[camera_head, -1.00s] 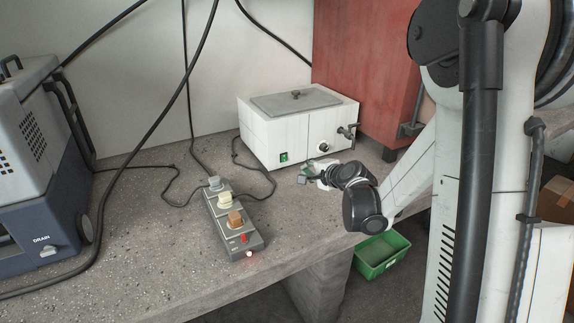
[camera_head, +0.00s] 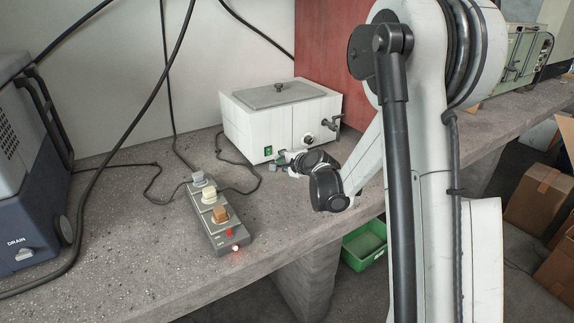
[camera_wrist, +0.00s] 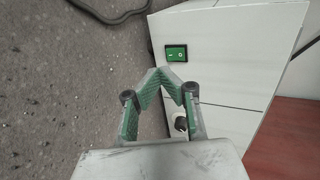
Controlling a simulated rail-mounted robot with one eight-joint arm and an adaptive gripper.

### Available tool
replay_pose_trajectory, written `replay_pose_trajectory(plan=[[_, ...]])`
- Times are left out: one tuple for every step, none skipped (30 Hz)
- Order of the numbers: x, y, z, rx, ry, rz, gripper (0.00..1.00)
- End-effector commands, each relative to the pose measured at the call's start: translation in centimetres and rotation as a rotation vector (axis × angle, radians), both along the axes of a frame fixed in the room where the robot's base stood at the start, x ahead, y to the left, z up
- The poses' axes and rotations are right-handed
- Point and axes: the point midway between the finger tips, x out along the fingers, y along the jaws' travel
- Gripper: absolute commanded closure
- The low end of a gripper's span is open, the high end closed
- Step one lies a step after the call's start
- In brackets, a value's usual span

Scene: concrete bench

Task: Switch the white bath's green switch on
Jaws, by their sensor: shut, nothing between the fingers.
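The white bath (camera_head: 250,125) is a white box with a grey lid near the back of the bench. Its green switch (camera_head: 268,151) is low on the front face. My gripper (camera_head: 283,160) is just in front of the bath's face, a little right of and below the switch. In the wrist view my gripper (camera_wrist: 167,78) is shut and empty, its tips just below the switch in the picture; contact is not visible.
A power strip (camera_head: 216,218) with plugs and a lit red light lies on the bench at front left. A tap (camera_head: 330,123) and a knob (camera_head: 307,139) stick out of the bath's front. A blue-grey machine (camera_head: 30,170) stands at left. Cables cross the bench.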

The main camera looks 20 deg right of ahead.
Motion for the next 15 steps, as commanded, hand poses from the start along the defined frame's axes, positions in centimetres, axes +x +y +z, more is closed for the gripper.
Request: replay_pose_trajectory(plan=[[0.9, 0.2, -0.6, -0.001, 0.0, 0.001, 1.0], [1.4, 0.3, -0.8, -0.001, 0.0, 0.001, 1.0], [2.0, 0.4, -1.1, 0.0, 0.0, 0.0, 1.0], [2.4, 0.4, -1.0, 0.0, 0.0, 0.0, 1.0], [2.9, 0.5, -1.1, -0.001, 0.0, 0.0, 1.0], [3.4, 0.6, -1.1, -0.001, -0.001, 0.0, 1.0], [3.8, 0.7, -1.1, -0.001, -0.001, 0.0, 1.0], [4.1, 0.7, -1.2, -0.001, -0.001, 0.0, 1.0], [4.5, 0.8, -1.2, 0.0, -0.001, 0.0, 1.0], [4.7, 0.8, -1.2, 0.0, -0.001, 0.0, 1.0], [4.9, 0.9, -1.2, 0.0, -0.001, 0.0, 1.0], [5.1, 0.9, -1.2, 0.0, 0.0, 0.0, 1.0], [5.2, 0.9, -1.2, 0.0, 0.0, 0.0, 1.0], [5.3, 0.9, -1.2, 0.0, 0.0, 0.0, 1.0], [5.4, 0.9, -1.2, 0.0, 0.0, 0.0, 1.0]])
